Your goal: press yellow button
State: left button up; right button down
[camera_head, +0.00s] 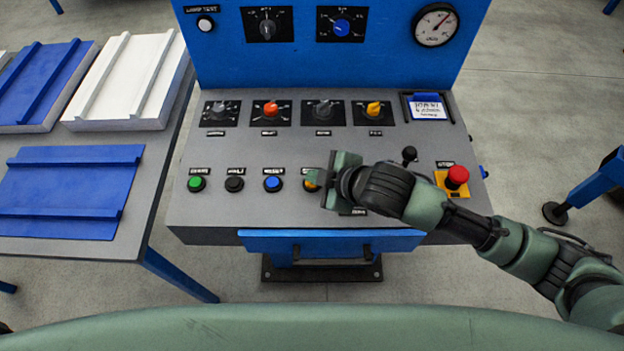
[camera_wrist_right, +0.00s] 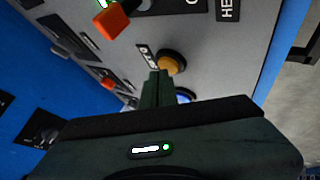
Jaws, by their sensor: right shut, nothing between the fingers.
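The yellow button (camera_head: 309,186) is at the right end of a row of round buttons on the grey sloping panel. In the head view my right gripper (camera_head: 318,179) is over it and hides much of it. In the right wrist view the yellow button (camera_wrist_right: 174,62) shows just beyond the tips of the right gripper (camera_wrist_right: 157,74), which is shut and empty. I cannot tell whether the fingertips touch the button. My left gripper is not in view.
Left of it are blue (camera_head: 272,183), black (camera_head: 234,184) and green (camera_head: 196,184) buttons. Several knobs line the row behind. A black-topped lever (camera_head: 409,154) and a red mushroom button (camera_head: 457,176) stand to the right, near my right arm.

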jog(key=shift+f, duration=0.3)
dwell(0.4)
jog(key=shift+r+p, duration=0.85)
jog(key=shift+p, duration=0.25)
notch_tip(320, 180, up, 5)
jog(key=p, duration=0.6)
jog(key=shift+r, duration=0.1)
dwell(0.3)
